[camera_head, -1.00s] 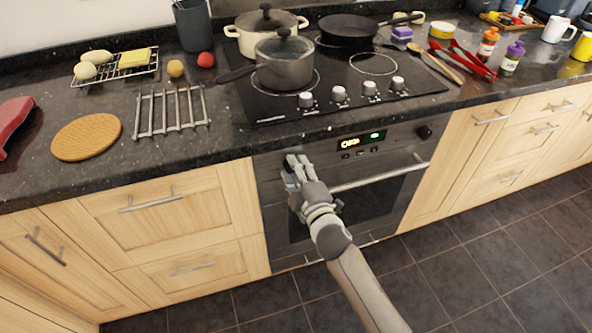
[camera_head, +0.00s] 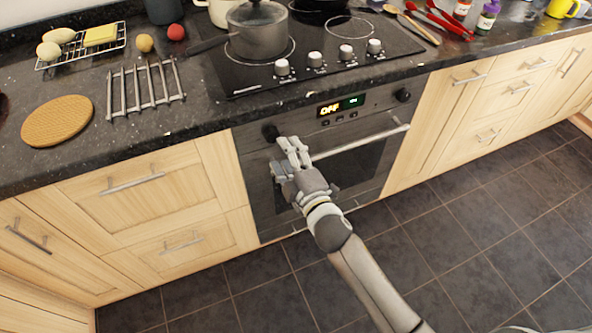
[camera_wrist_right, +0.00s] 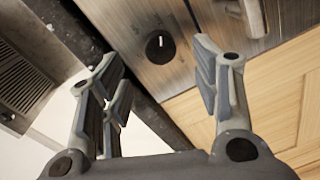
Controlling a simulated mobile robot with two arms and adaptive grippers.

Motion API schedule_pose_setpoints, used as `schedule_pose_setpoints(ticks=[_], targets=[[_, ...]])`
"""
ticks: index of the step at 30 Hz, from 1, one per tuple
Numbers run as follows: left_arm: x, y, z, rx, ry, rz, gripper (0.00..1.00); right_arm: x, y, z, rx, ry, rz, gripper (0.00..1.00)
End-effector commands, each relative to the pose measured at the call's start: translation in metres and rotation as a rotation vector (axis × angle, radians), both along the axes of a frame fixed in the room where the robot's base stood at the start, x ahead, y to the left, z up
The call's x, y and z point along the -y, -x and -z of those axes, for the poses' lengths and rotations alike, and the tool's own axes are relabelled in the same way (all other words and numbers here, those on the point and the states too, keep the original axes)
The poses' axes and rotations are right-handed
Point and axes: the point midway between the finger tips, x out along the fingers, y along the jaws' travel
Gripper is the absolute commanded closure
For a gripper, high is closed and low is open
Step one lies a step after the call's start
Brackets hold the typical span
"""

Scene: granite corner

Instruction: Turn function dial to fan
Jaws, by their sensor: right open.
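The oven's control panel has a black dial (camera_head: 270,133) at its left end and another dark dial (camera_head: 402,95) at its right end. Which one sets the function cannot be read. The lit display (camera_head: 342,105) between them reads "OFF". My right gripper (camera_head: 293,152) is just below and to the right of the left dial, apart from it in the head view. In the right wrist view a black dial (camera_wrist_right: 159,46) with a white mark shows between the spread fingers of my open, empty right gripper (camera_wrist_right: 158,62). My left gripper is not in view.
The oven door handle (camera_head: 362,142) runs to the right of my right gripper. The granite countertop (camera_head: 215,120) overhangs above the panel. A pot (camera_head: 257,32) stands on the hob, which has several silver knobs. Wooden drawers flank the oven. The floor in front is clear.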

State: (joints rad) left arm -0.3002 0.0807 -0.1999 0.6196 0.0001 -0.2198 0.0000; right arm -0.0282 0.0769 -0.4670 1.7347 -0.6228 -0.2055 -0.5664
Motion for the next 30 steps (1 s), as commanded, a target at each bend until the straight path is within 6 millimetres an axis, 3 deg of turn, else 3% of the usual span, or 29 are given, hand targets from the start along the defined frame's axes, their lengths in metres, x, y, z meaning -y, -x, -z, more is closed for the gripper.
schedule_pose_setpoints(ticks=[3,10,30], targets=[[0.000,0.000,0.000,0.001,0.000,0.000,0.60,0.008,0.022,0.000,-0.003,0.001,0.000,0.43],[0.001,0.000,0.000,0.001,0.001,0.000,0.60,0.018,0.048,-0.002,-0.002,0.001,0.000,0.43],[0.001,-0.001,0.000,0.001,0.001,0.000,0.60,0.020,0.055,-0.003,-0.001,0.000,0.001,0.43]])
